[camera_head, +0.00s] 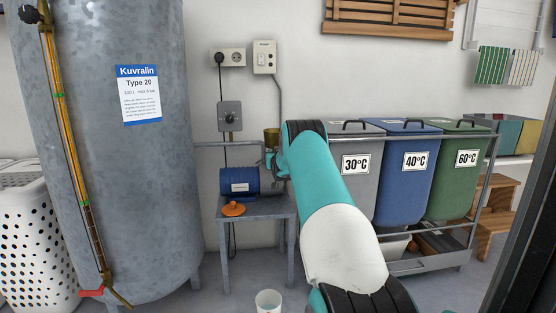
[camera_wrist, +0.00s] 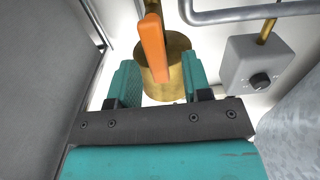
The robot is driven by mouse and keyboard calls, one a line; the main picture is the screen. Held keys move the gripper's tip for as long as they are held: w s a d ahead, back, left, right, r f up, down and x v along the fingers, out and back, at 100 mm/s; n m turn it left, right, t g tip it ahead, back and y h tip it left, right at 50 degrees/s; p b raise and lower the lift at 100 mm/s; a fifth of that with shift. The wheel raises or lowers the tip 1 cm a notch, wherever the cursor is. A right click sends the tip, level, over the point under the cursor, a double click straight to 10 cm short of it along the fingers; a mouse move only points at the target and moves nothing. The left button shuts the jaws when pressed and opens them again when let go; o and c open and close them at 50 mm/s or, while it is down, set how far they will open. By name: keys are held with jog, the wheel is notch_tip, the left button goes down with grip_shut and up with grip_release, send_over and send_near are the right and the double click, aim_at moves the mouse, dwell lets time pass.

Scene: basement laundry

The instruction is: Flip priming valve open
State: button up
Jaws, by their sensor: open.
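The priming valve's orange lever (camera_wrist: 152,45) shows in the wrist view, running lengthwise in front of a round brass cup (camera_wrist: 180,75). My gripper (camera_wrist: 160,64) is open, with one teal finger on each side of the lever's lower end. Gaps show on both sides, so the fingers look apart from it. I cannot tell how deep the lever sits between them.
An orange cap (camera_head: 234,209) lies on the grey pump stand (camera_head: 265,207). A large metal tank (camera_head: 110,180) stands left, laundry bins (camera_head: 405,175) right. A white bucket (camera_head: 268,301) is on the floor. A grey pipe (camera_wrist: 245,14) and switch box (camera_wrist: 253,62) are close on the gripper's right.

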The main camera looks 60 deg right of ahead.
jog(key=p+v, duration=0.4)
jog(key=v, duration=1.3)
jog(key=shift+a, duration=0.2)
